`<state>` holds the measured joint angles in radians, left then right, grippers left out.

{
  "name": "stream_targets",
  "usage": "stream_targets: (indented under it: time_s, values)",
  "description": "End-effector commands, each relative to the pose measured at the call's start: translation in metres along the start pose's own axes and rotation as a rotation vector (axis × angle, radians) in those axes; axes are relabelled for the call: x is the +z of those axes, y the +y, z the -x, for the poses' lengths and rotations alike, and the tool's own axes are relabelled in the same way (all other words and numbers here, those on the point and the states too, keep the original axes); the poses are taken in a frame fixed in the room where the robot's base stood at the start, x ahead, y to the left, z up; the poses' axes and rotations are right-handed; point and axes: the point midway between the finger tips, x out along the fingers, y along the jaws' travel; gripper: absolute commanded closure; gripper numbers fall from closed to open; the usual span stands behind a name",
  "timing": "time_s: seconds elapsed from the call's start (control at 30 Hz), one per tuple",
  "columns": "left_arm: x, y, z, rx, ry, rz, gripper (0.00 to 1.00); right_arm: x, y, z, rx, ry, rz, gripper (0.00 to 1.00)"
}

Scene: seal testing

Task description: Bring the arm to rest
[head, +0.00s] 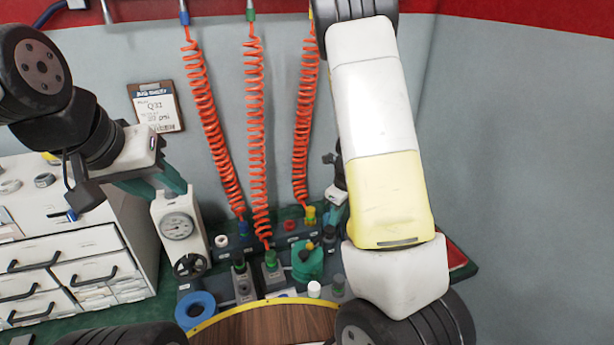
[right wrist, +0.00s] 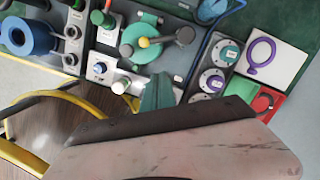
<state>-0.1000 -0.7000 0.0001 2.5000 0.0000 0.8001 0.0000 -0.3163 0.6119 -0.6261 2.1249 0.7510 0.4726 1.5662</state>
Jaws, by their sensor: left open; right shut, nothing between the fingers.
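My left gripper (head: 155,184) is in the head view at the left, in front of the grey wall. Its teal fingers are apart and empty, and it hangs beside a white gauge unit (head: 178,226). My right arm (head: 385,150) comes down across the right half of the head view and hides part of the bench. My right gripper (right wrist: 158,92) shows in the right wrist view as a teal finger over the bench fixtures. It is shut with nothing held, and its pale housing hides much of the lower picture.
Orange coiled hoses (head: 256,140) hang down to the bench fixtures. A blue ring (head: 195,308) lies near a round wooden surface with a yellow rim (head: 215,318). A white drawer cabinet (head: 70,262) stands at left. A purple ring (right wrist: 260,55) lies on a white panel.

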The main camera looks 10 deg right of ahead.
Motion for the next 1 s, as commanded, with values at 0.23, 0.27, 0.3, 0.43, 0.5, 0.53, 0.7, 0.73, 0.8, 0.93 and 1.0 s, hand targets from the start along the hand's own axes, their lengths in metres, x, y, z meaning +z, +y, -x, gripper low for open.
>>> stream_targets:
  time_s: [0.23,0.27,0.3,0.43,0.5,0.53,0.7,0.73,0.8,0.93,1.0]
  values:
    - [0.000,0.000,0.000,0.000,0.000,0.000,0.59,0.017,0.020,0.039,0.026,-0.085,0.210,1.00]
    - [0.000,0.000,0.000,0.000,0.000,0.000,0.59,0.021,0.026,0.050,0.029,-0.109,0.274,1.00]
    - [0.000,0.000,0.000,0.000,0.000,0.000,0.59,0.026,0.034,0.067,0.030,-0.142,0.370,1.00]
    - [0.000,0.000,0.000,0.000,0.000,0.000,0.59,0.035,0.065,0.124,0.000,-0.240,0.727,1.00]
    - [0.000,0.000,0.000,0.000,0.000,0.000,0.59,0.034,0.081,0.154,-0.037,-0.280,0.922,1.00]
    - [0.000,0.000,0.000,0.000,0.000,0.000,0.59,0.033,0.089,0.166,-0.055,-0.293,1.007,1.00]
    - [0.000,0.000,0.000,0.000,0.000,0.000,0.59,0.016,0.126,0.229,-0.203,-0.311,1.491,1.00]
    - [0.000,0.000,0.000,0.000,0.000,0.000,0.59,0.011,0.132,0.239,-0.233,-0.303,1.575,1.00]
    - [0.000,0.000,0.000,0.000,0.000,0.000,0.59,-0.001,0.146,0.260,-0.308,-0.268,1.772,1.00]
    - [0.000,0.000,0.000,0.000,0.000,0.000,0.59,-0.025,0.167,0.288,-0.433,-0.153,2.095,1.00]
    - [0.000,0.000,0.000,0.000,0.000,0.000,0.59,-0.037,0.174,0.298,-0.483,-0.080,2.230,1.00]
